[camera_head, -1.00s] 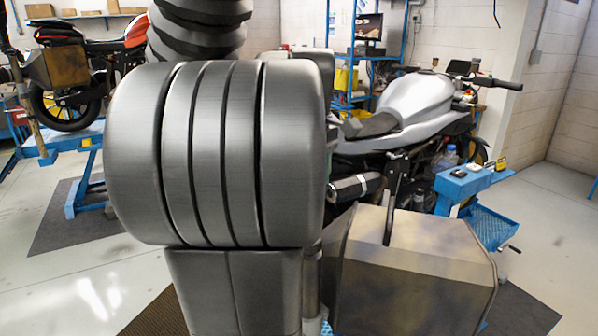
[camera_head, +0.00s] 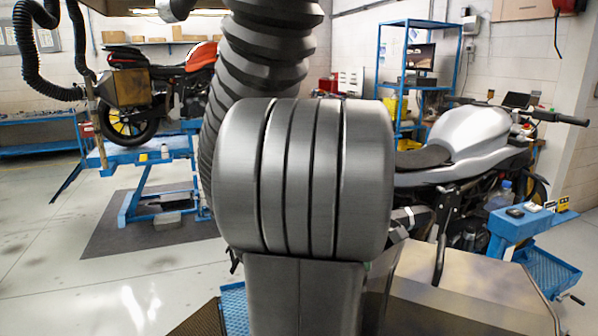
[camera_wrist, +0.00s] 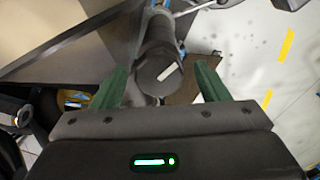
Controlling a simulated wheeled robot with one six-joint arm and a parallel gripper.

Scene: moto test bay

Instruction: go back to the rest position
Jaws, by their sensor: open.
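My gripper (camera_wrist: 162,68) shows in the wrist view with its two green fingers spread apart. A dark cylinder (camera_wrist: 153,82) with a white mark on its end lies in the picture between and beyond the fingers. I cannot tell how far it is from them, and nothing is seen held. In the head view my own grey arm fills the middle and hides the gripper. The silver motorcycle (camera_head: 474,130) stands behind and to the right of my arm. No marker of a rest position shows.
A blue lift (camera_head: 150,165) carries an orange motorcycle (camera_head: 199,62) at the left. A blue shelf (camera_head: 380,75) stands at the back. Open floor (camera_head: 70,260) shows at the left front.

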